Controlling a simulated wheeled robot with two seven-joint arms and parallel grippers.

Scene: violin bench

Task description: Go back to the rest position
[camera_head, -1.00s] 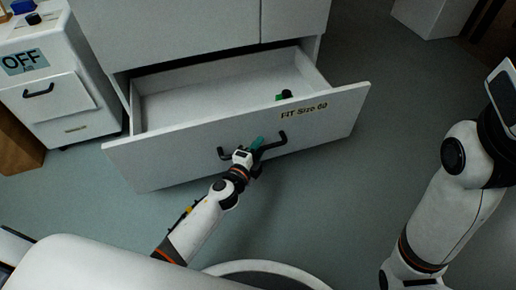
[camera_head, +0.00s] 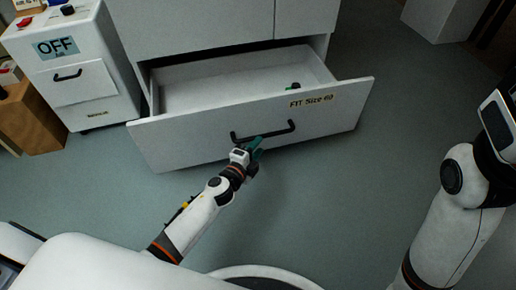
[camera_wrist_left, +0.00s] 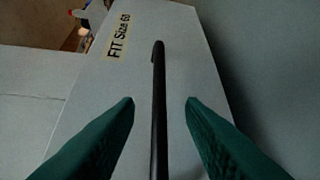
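My left gripper (camera_head: 256,152) is just in front of the black bar handle (camera_head: 279,130) of an open white drawer (camera_head: 190,146). Its green fingers are spread apart and hold nothing. In the left wrist view the open fingers (camera_wrist_left: 160,108) stand to either side of the handle bar (camera_wrist_left: 159,85), with a gap on both sides. The drawer front (camera_wrist_left: 190,55) bears a label reading "FIT Size 60" (camera_head: 311,101). My right arm shows at the right edge, but its gripper is out of the picture.
A small dark and green object (camera_head: 295,86) lies in the drawer at the right, mostly hidden by its front. A white cabinet (camera_head: 103,75) with an "OFF" label stands at the left beside a brown box (camera_head: 36,115). Grey floor (camera_head: 330,200) is clear in front of the drawer.

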